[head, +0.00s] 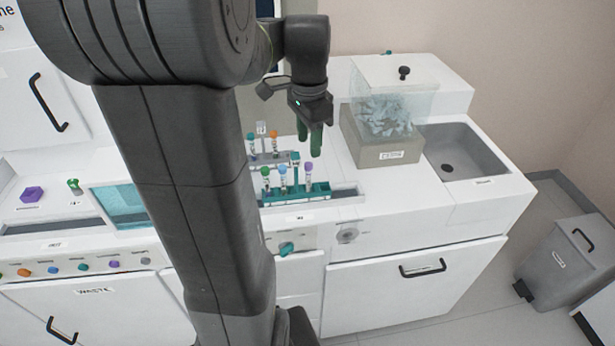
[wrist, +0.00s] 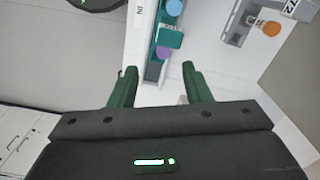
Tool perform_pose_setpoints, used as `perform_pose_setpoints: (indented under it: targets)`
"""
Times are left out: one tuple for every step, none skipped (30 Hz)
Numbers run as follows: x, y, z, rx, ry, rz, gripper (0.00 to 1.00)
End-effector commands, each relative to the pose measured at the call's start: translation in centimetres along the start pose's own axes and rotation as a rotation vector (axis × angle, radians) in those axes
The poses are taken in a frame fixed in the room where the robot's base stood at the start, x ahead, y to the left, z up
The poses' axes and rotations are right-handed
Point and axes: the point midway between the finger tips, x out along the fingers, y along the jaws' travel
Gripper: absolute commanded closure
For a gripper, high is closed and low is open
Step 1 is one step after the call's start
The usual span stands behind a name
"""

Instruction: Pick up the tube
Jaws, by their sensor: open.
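My gripper (head: 310,152) is open and empty, with its green fingers pointing down above the front rack's right end. In the wrist view its fingertips (wrist: 158,68) are apart, with nothing between them. The teal front rack (head: 325,189) holds tubes with green (head: 265,171), blue (head: 283,170) and purple (head: 308,167) caps. The purple-capped tube stands upright at the right, just below my fingers. In the wrist view the purple cap (wrist: 163,52) lies just beyond the gap between the fingertips, and the blue cap (wrist: 174,7) is farther off. The task names no particular tube.
A grey rear rack (head: 285,157) holds more tubes, including an orange-capped one (head: 274,135). A clear-lidded bin (head: 385,150) stands right of my gripper, near a sink (head: 465,150). My arm hides part of the counter at left. The white counter between rack and bin is clear.

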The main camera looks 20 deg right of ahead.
Motion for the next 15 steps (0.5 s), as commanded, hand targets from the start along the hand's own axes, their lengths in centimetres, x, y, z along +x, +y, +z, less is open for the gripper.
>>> perform_pose_setpoints:
  targets:
    - [1.1, 0.1, 0.1, -0.001, -0.003, 0.005, 0.56]
    - [1.6, 0.1, 0.1, -0.001, -0.002, 0.004, 0.56]
    - [2.3, 0.1, 0.1, -0.001, -0.002, 0.004, 0.56]
    - [2.7, 0.0, 0.0, -0.001, -0.002, 0.003, 0.56]
    - [3.0, 0.0, 0.0, -0.001, -0.002, 0.003, 0.56]
    - [3.4, 0.0, 0.0, -0.001, -0.001, 0.002, 0.56]
    - [3.6, 0.0, 0.0, -0.001, -0.001, 0.002, 0.56]
    - [3.8, 0.0, 0.0, -0.002, -0.001, 0.002, 0.56]
    - [4.0, 0.0, 0.0, -0.002, -0.001, 0.002, 0.56]
    - [4.2, 0.0, 0.0, -0.002, -0.001, 0.002, 0.56]
    - [4.4, 0.0, 0.0, -0.002, -0.001, 0.001, 0.56]
    - [4.7, -0.1, 0.0, -0.002, -0.001, 0.002, 0.56]
    - [5.1, -0.1, 0.0, -0.002, -0.002, 0.003, 0.56]
    - [5.6, -0.1, 0.0, -0.002, -0.002, 0.003, 0.56]
    - [6.2, -0.2, 0.0, -0.002, -0.003, 0.005, 0.56]
